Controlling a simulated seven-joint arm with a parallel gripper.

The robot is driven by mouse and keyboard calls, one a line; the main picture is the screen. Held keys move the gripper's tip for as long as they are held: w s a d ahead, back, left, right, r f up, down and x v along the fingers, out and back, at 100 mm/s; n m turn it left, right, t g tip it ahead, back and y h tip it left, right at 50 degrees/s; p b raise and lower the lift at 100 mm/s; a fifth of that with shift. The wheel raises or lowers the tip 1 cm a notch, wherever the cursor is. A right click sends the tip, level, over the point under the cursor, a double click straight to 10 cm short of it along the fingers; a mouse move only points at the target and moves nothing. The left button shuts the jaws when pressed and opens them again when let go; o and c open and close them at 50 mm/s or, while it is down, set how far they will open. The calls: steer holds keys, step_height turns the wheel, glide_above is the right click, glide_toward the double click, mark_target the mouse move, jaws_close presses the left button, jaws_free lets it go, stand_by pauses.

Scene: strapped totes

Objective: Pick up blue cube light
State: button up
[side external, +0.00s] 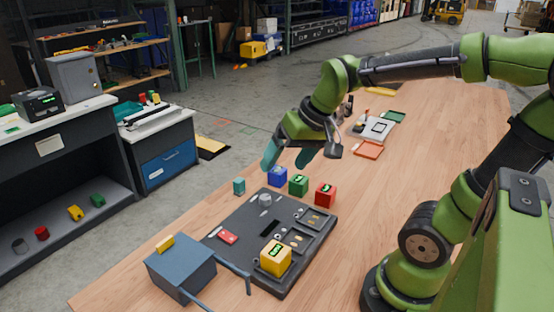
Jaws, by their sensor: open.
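The blue cube light (278,177) stands on the wooden table at the left end of a row of cubes, just behind the dark board. My gripper (287,160) is open, with its teal fingertips above and around the level of the blue cube's back side. One finger is at the left and the other at the right. Nothing shows between the fingers. I cannot tell from this view how far the fingers are behind the cube.
A green cube (299,185) and a red cube (326,195) stand right of the blue one; a small teal block (239,186) stands left. A dark board (221,242) carries a yellow cube (275,258). A blue-grey box (181,268) sits front left. Trays (369,150) lie farther back.

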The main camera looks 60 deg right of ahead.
steer(key=w+d+f+g, duration=0.2)
steer(key=w+d, duration=0.6)
steer(key=n+g+h, duration=0.1)
steer(key=n+g, duration=0.2)
steer(key=n, duration=0.3)
glide_toward(277, 169)
steer(key=f, duration=0.5)
steer(key=shift+w+d+f, duration=0.15)
steer(key=shift+d+f, duration=0.05)
steer(key=shift+f, duration=0.1)
steer(key=shift+a+f, duration=0.15)
steer(key=shift+f, duration=2.75)
steer(key=shift+c, duration=0.5)
